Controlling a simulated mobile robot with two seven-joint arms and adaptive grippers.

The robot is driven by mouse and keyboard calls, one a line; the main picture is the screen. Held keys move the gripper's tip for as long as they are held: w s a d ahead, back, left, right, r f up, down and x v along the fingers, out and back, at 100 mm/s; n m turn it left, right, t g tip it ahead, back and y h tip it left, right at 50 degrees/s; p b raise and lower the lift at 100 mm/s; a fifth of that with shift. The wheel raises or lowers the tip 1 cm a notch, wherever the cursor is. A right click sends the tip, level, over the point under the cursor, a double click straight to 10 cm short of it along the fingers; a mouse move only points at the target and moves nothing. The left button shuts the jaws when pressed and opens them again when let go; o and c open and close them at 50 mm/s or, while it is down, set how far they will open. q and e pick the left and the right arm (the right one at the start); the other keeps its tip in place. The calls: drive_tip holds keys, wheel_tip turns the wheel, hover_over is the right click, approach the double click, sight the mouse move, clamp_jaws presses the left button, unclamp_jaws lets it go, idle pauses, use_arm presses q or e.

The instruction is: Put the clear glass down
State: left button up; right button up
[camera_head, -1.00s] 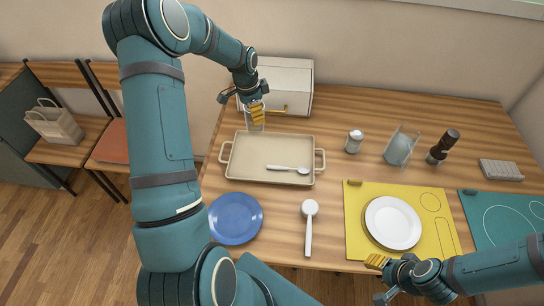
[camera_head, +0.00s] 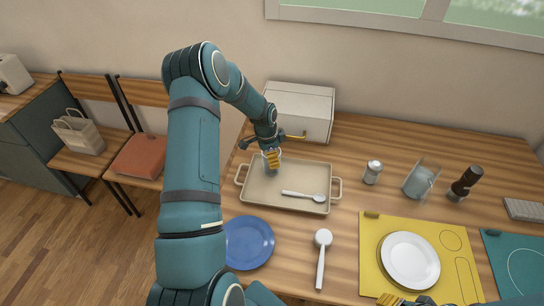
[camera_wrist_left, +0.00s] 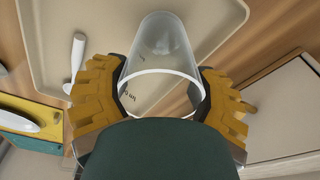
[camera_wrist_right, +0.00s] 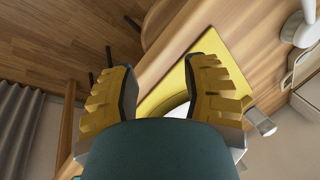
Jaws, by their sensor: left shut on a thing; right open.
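My left gripper (camera_head: 272,160) is shut on the clear glass, which shows best in the left wrist view (camera_wrist_left: 162,62) between the two yellow fingers. The glass is over the upper left part of the beige tray (camera_head: 256,200). I cannot tell whether its base touches the tray. In the head view the glass is mostly hidden by the fingers. My right gripper (camera_wrist_right: 165,90) is open and empty, near the front edge of the table by the yellow mat; in the head view only its fingertip shows at the bottom edge.
A spoon (camera_head: 302,196) lies on the tray. A white box (camera_head: 300,110) stands behind it. A blue plate (camera_head: 249,243), a white-headed utensil (camera_head: 322,260), a shaker (camera_head: 372,172), a glass holder (camera_head: 419,181), a pepper mill (camera_head: 466,183) and a white plate (camera_head: 410,258) on the yellow mat (camera_head: 372,230) surround it.

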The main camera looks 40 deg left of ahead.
use_arm(q)
drive_tip(key=o, duration=0.9)
drive_tip(key=shift+f, duration=0.1)
drive_tip(key=shift+c, duration=0.2)
drive_tip(key=o, duration=0.5)
